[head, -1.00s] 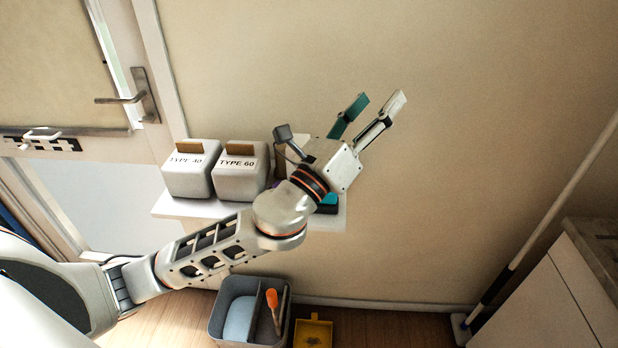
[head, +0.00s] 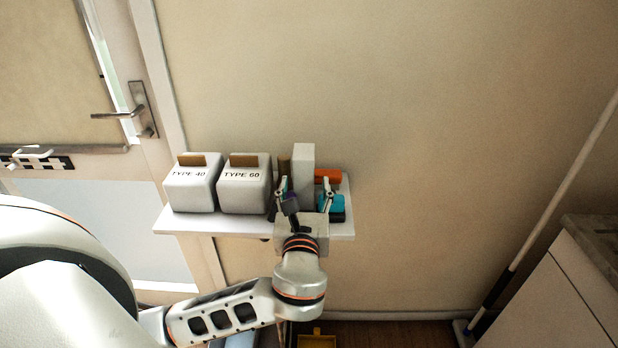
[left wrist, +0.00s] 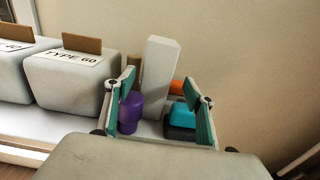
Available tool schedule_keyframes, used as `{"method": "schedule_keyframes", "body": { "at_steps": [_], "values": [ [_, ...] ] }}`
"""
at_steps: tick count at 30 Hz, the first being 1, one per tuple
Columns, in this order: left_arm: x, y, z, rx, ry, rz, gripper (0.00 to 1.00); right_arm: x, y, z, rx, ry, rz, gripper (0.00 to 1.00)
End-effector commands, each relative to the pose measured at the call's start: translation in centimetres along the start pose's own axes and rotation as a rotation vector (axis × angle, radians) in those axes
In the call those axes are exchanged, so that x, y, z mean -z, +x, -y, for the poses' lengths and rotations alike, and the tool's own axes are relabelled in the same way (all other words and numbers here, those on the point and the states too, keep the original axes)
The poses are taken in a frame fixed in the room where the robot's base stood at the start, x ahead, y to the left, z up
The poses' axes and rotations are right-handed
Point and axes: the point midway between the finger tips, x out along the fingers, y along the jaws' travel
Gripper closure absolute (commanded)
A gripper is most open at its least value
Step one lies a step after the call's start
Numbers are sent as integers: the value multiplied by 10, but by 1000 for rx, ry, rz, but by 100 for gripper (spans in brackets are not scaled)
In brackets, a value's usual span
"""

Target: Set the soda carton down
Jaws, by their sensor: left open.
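A tall plain pale box (head: 303,165), which I take to be the soda carton, stands upright on the white wall shelf (head: 340,229). It also shows in the left wrist view (left wrist: 160,70), between and beyond my fingers. My left gripper (head: 304,188) is open in front of it, one finger to each side. In the left wrist view the gripper's (left wrist: 159,82) teal pads stand clear of the box's sides as far as I can see. The box's lower part is partly hidden in the head view. My right gripper is not in view.
Two bins marked TYPE 40 (head: 191,190) and TYPE 60 (head: 243,191) stand left on the shelf. A purple bottle (left wrist: 130,112), a cyan item (left wrist: 184,115) on a dark one, and an orange item (head: 328,176) crowd the box. A brown item (head: 284,166) is behind left.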

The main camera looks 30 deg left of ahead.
Motion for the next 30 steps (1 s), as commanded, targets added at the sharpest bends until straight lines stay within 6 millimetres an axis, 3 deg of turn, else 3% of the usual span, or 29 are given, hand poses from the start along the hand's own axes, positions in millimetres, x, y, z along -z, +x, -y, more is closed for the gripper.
{"method": "schedule_keyframes", "body": {
  "at_steps": [15, 24, 26, 30],
  "values": [
    [-1, 62, -5, 0, -2, 2, 46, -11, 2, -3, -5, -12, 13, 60],
    [-2, 67, -5, 0, -3, 1, 46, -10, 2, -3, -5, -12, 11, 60],
    [-2, 67, -5, 0, -3, 1, 59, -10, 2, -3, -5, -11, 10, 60],
    [-1, 67, -5, 1, -3, 1, 95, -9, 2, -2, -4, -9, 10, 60]
  ]
}}
